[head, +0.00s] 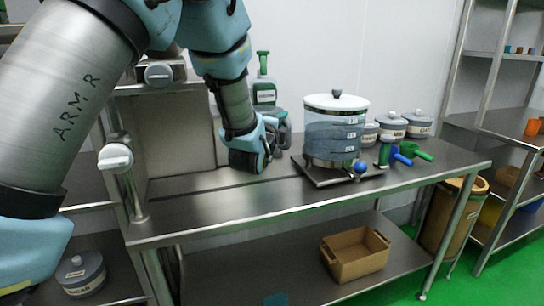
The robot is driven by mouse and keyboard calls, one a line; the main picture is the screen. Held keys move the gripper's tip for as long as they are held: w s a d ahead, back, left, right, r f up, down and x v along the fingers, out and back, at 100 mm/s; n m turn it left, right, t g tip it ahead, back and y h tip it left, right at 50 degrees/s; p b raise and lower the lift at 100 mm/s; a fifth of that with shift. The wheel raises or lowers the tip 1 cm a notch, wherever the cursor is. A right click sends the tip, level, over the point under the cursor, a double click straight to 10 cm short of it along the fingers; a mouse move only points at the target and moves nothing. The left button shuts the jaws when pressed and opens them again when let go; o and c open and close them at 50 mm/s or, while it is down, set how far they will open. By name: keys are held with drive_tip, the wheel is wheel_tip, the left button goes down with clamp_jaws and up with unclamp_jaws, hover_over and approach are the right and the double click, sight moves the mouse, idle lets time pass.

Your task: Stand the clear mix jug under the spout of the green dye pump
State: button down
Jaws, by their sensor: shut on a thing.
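The green dye pump (264,92) stands at the back of the steel bench, a grey-green labelled bottle with a green pump head on top. My gripper (262,155) is low over the bench, in front of the pump and overlapping its lower part in the picture. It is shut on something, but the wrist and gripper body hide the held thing. I cannot make out the clear mix jug anywhere in the head view. I cannot tell what stands directly under the pump's spout.
Right of my gripper, a clear lidded tank (333,130) with a blue tap knob stands on a dark base. Grey jars (391,125) and green and blue handled tools (408,152) are beyond it. The front of the bench (230,212) is clear. A brown crate (355,255) sits below.

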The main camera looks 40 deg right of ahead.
sight(281, 147)
drive_tip(key=shift+f+p, duration=0.65)
drive_tip(key=shift+f, duration=3.15)
drive_tip(key=shift+f, duration=0.15)
drive_tip(key=c, duration=0.8)
unclamp_jaws()
drive_tip(key=shift+o, duration=0.2)
drive_tip(key=shift+r, duration=0.2)
drive_tip(key=b+v, duration=0.3)
drive_tip(key=v, duration=0.9)
